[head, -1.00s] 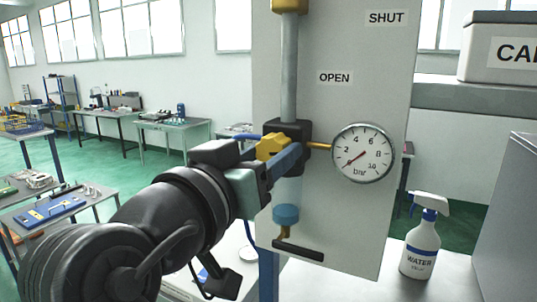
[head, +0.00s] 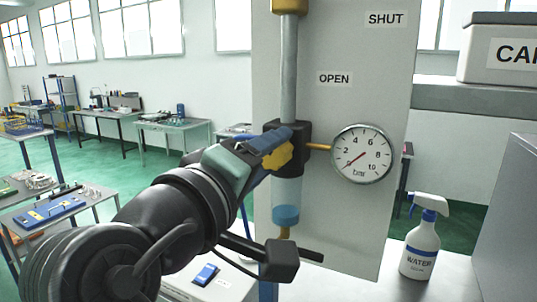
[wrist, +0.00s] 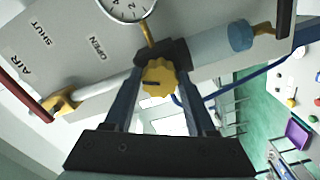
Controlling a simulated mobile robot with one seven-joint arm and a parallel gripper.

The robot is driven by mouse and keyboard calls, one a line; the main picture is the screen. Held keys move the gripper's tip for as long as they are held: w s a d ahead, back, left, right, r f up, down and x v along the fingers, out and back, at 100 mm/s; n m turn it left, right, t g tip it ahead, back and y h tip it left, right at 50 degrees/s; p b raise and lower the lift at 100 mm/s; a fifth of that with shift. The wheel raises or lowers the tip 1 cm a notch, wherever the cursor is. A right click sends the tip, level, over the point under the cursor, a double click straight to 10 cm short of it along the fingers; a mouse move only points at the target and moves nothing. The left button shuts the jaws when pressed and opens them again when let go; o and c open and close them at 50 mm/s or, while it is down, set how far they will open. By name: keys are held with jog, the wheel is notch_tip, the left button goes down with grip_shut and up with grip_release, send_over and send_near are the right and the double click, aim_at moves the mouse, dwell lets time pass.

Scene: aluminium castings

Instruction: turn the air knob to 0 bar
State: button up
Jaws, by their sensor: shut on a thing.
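The yellow air knob (head: 277,157) sits on the front of the dark regulator body (head: 297,138). My gripper (wrist: 160,84) is shut on the knob, with one blue finger on each side of it. In the wrist view the knob (wrist: 160,77) shows a dark mark on its face. In the head view the fingers hide part of the knob. The round gauge (head: 363,154) is right of the regulator, joined by a brass pipe. Its red needle points to the lower left, below the 2, at the low end of the scale.
The pale panel (head: 340,215) bears OPEN and SHUT labels. A clear bowl with a blue bottom (head: 286,214) hangs under the regulator. A red lever (wrist: 25,103) shows in the wrist view. A water spray bottle (head: 421,250) stands on the right bench.

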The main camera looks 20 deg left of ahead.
jog(key=n, duration=0.5)
jog(key=shift+n, duration=0.3)
dwell(0.4)
jog(key=o, duration=1.3)
jog(key=shift+o, duration=0.2)
jog(key=s+b, duration=0.3)
jog(key=s, duration=1)
jog(key=shift+a+b, duration=0.3)
